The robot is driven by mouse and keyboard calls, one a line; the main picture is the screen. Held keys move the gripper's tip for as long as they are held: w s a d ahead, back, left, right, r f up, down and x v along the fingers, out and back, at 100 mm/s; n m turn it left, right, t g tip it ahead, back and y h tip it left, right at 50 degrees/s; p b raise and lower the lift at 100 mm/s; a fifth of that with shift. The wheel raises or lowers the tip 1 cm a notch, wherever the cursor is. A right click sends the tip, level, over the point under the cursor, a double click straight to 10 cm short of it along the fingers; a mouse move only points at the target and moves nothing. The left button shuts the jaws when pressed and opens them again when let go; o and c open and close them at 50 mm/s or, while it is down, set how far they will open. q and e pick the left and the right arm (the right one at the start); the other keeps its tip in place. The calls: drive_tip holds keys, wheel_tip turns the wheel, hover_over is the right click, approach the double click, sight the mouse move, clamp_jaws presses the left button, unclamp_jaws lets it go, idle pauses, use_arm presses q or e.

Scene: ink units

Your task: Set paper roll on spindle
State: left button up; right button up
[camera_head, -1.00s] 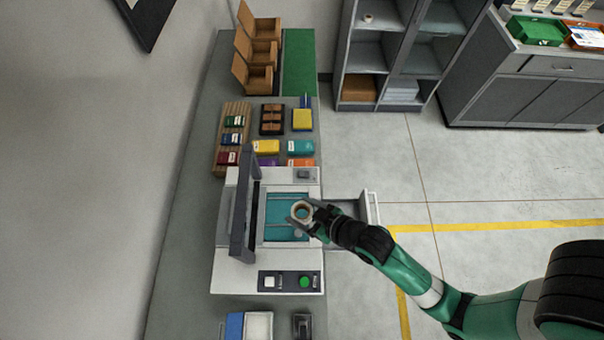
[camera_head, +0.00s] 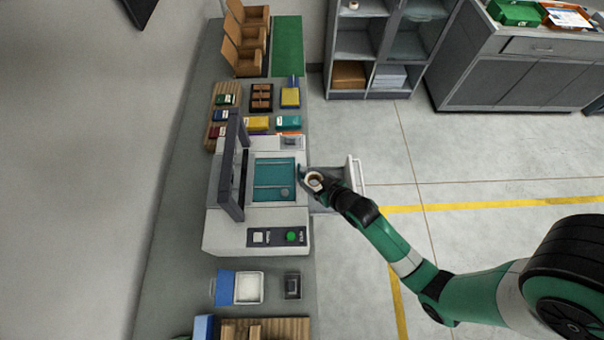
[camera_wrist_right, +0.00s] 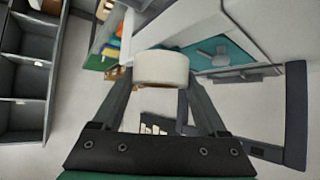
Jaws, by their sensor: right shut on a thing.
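The paper roll (camera_head: 315,181) is a small white ring with a brown core. My right gripper (camera_head: 318,184) is shut on it, and it also shows between the two fingers in the right wrist view (camera_wrist_right: 161,69). The roll is at the right edge of the printer (camera_head: 228,232), beside its teal bay and over or near the pulled-out drawer (camera_head: 352,172). The printer's dark lid (camera_head: 232,170) stands open. A thin rod crosses the teal bay (camera_head: 273,182), with a small round part at its lower right; I cannot tell which is the spindle. My left gripper is out of view.
Several coloured ink boxes (camera_head: 257,123) stand behind the printer. A white tray (camera_head: 249,287) and a small dark box (camera_head: 292,286) lie in front of it. The open drawer juts past the table's right edge.

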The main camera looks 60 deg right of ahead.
drive_tip(key=d+f+b, duration=0.2)
drive_tip(key=f, duration=0.1)
drive_tip(key=s+d+f+m+h+b, duration=0.1)
drive_tip(key=d+f+b, duration=0.1)
drive_tip(key=f, duration=0.2)
drive_tip(key=d+f+m+b, duration=0.1)
drive_tip(key=d+f+b, duration=0.1)
drive_tip(key=d+f, duration=0.1)
drive_tip(key=shift+s+f+g+h, duration=0.3)
drive_tip(key=shift+s+f+g, duration=0.1)
drive_tip(key=shift+f, duration=0.2)
wheel_tip(320, 180, down, 6)
drive_tip(key=b, duration=0.6)
drive_tip(key=shift+r, duration=0.1)
drive_tip(key=shift+r, duration=0.1)
drive_tip(key=shift+f+b, duration=0.45)
drive_tip(key=shift+f, duration=0.2)
drive_tip(key=o, duration=1.1)
drive_tip(key=shift+a, duration=0.1)
